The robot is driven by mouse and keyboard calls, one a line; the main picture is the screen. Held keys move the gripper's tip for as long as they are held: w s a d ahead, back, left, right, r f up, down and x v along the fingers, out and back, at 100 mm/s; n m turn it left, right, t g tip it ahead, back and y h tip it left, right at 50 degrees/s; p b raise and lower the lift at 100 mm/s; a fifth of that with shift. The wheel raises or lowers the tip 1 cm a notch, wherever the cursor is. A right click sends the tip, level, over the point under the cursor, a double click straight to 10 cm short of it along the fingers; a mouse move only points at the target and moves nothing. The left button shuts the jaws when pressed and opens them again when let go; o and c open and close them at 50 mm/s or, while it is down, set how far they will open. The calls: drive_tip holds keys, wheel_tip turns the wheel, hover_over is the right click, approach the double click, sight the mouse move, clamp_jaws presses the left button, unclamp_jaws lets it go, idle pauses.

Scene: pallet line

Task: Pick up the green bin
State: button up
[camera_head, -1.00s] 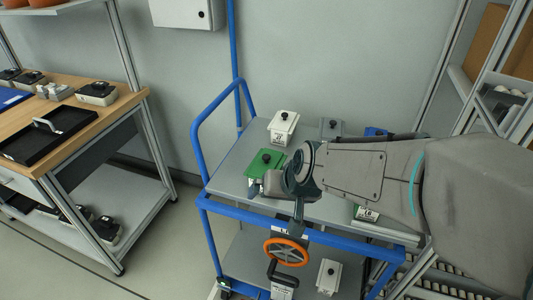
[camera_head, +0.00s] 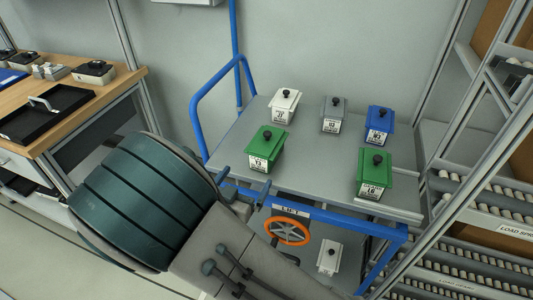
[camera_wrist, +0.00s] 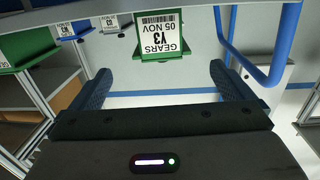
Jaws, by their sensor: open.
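Two green bins with black lid knobs stand on the cart's top shelf (camera_head: 310,160). The left one, the Y3 green bin (camera_head: 263,152), stands near the front left; the other green bin (camera_head: 373,182) stands at the front right. In the wrist view the Y3 green bin (camera_wrist: 162,38) appears upside down, its "GEARS 05 NOV Y3" label facing me, ahead of and between my fingers. My gripper (camera_wrist: 160,75) is open and empty, apart from the bin. In the head view my arm hides most of it, at the cart's front left edge.
A white bin (camera_head: 283,108), a grey bin (camera_head: 332,116) and a blue bin (camera_head: 378,127) stand behind the green ones. The cart has a blue handle rail (camera_head: 197,112) and an orange wheel (camera_head: 287,231). A workbench (camera_head: 125,82) is left, roller racks (camera_head: 470,215) right.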

approach(264, 145)
drive_tip(key=w, duration=0.1)
drive_tip(key=w+d+f, duration=0.1)
drive_tip(key=w+d, duration=0.1)
drive_tip(key=shift+w+f, duration=0.3)
drive_tip(key=shift+p+x, duration=0.6)
drive_tip(key=shift+x, duration=2.55)
drive_tip(key=shift+a, duration=0.2)
drive_tip(key=c, duration=1)
drive_tip(key=shift+r, duration=0.1)
drive_tip(key=shift+c, duration=1.4)
drive_tip(key=shift+r, duration=0.15)
